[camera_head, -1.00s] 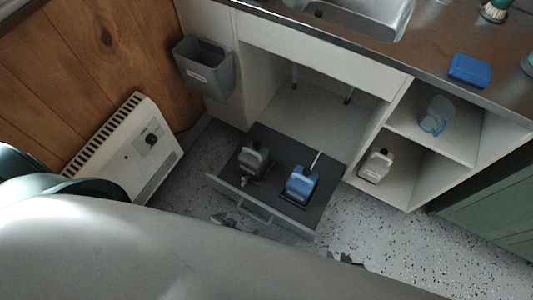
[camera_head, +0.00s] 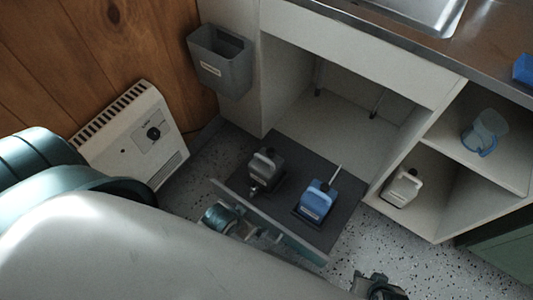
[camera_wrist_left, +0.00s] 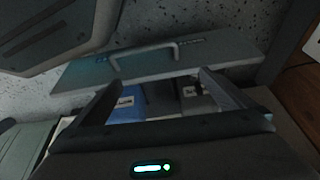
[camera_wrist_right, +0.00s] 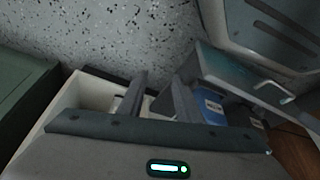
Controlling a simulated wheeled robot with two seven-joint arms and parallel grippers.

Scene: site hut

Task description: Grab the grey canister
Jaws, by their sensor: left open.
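The grey canister (camera_head: 265,168), dark with a handle on top, stands in the pulled-out drawer, left of a blue canister (camera_head: 315,202). In the left wrist view the grey canister (camera_wrist_left: 196,97) and blue canister (camera_wrist_left: 127,104) show beyond the drawer front, between my fingers. My left gripper (camera_head: 258,236) is open and empty, at the drawer's front side, apart from the grey canister; it also shows in its own wrist view (camera_wrist_left: 160,80). My right gripper (camera_head: 380,286) is low at the bottom edge, right of the drawer. Its fingers (camera_wrist_right: 159,80) are apart, with nothing gripped.
The drawer front (camera_head: 290,232) with its handle (camera_wrist_left: 145,52) lies between my left gripper and the canisters. A whitish canister (camera_head: 402,188) and blue jug (camera_head: 485,134) stand on shelves at right. A grey bin (camera_head: 220,65) and heater (camera_head: 140,135) are at left.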

